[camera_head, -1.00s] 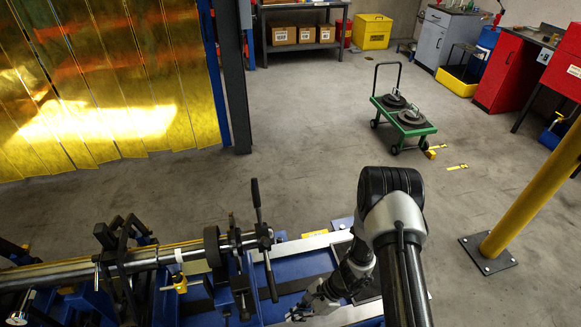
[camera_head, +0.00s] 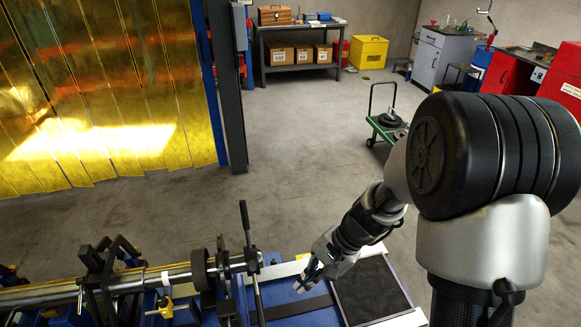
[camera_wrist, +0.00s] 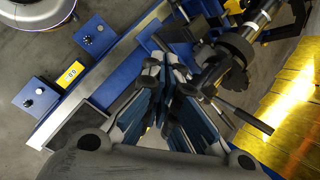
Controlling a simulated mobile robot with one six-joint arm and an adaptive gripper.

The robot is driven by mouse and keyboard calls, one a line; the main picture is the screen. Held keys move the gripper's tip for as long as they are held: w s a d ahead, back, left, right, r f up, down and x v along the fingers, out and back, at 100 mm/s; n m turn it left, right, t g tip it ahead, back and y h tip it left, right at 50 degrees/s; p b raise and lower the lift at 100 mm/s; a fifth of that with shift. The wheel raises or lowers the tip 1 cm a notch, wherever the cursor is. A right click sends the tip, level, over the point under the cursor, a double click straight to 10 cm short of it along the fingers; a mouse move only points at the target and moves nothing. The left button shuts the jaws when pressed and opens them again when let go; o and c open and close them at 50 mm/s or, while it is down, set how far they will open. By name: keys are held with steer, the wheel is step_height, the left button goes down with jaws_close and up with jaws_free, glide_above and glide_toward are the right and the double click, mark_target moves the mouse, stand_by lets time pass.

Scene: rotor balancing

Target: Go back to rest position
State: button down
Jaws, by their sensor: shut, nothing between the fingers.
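My gripper (camera_head: 308,279) hangs above the right part of the blue machine bed (camera_head: 290,300) in the head view. It points down and to the left, and it is empty. In the wrist view my gripper (camera_wrist: 165,80) has its blue-lined fingers close together, with nothing between them. The rotor shaft (camera_head: 130,277) lies on the black supports of the machine to the left of my gripper, apart from it. An upright black lever (camera_head: 246,225) stands between the shaft's end and my gripper.
A dark mat (camera_head: 368,290) lies on the bed's right end. A green cart (camera_head: 379,126) with dark discs stands behind my arm, partly hidden. Yellow strip curtains (camera_head: 90,90) hang at the left. The floor (camera_head: 290,160) in the middle is clear.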

steer(key=s+d+r+n+t+h, duration=0.2)
steer(key=s+d+r+n+h, duration=0.1)
steer(key=s+r, duration=0.5)
steer(key=s+d+r+n+t+h, duration=0.3)
steer(key=s+d+r, duration=0.4)
steer(key=r, duration=0.6)
steer(key=shift+s+d+n+t, duration=0.15)
steer(key=shift+s+n+t, duration=0.15)
steer(key=shift+s+n, duration=0.5)
steer(key=shift+w+a, duration=0.15)
steer(key=shift+a, duration=0.05)
